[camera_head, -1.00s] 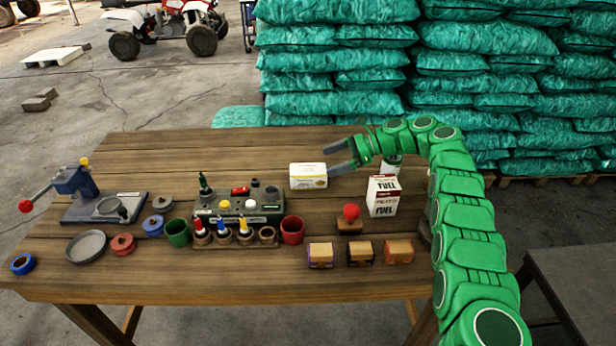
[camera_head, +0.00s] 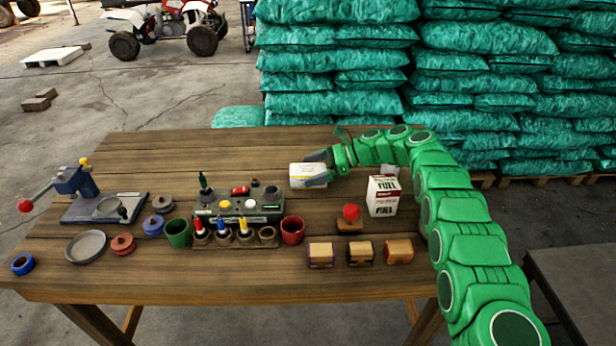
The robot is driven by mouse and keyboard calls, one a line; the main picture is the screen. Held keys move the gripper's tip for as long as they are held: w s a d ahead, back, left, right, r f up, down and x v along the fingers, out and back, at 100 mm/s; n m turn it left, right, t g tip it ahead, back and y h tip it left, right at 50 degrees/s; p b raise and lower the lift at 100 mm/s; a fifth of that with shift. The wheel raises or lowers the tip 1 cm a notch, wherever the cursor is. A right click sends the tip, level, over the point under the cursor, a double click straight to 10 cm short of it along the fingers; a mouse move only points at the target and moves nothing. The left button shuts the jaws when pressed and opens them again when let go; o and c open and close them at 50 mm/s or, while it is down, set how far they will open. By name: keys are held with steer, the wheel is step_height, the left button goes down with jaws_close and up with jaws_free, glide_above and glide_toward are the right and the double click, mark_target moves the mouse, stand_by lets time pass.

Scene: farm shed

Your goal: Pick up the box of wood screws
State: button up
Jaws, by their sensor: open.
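A small white box with a yellow lower band, which looks like the box of wood screws (camera_head: 301,175), lies on the wooden table toward its back middle. My gripper (camera_head: 318,168) reaches it from the right, its fingers open. The fingers overlap the right end of the box in the picture, one toward its back edge and one in front. They cover part of that end. I cannot tell whether they touch it.
A white and red FUEL carton (camera_head: 382,196) stands right of the box, near my arm. A red-knobbed wooden block (camera_head: 350,219) and small wooden boxes (camera_head: 360,253) lie in front. A grey-green rack (camera_head: 238,207) with bottles stands left. Table behind the box is clear.

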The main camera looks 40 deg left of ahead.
mark_target(313, 170)
steer(key=shift+c, duration=0.3)
steer(key=c, duration=1.3)
steer(key=shift+c, duration=0.2)
steer(key=shift+r, duration=0.1)
steer(key=shift+r, duration=1.6)
steer(key=s+d+r, duration=0.8)
steer(key=d+r, duration=0.1)
steer(key=d, duration=0.2)
steer(key=shift+s+r, duration=0.3)
steer(key=shift+s, duration=0.1)
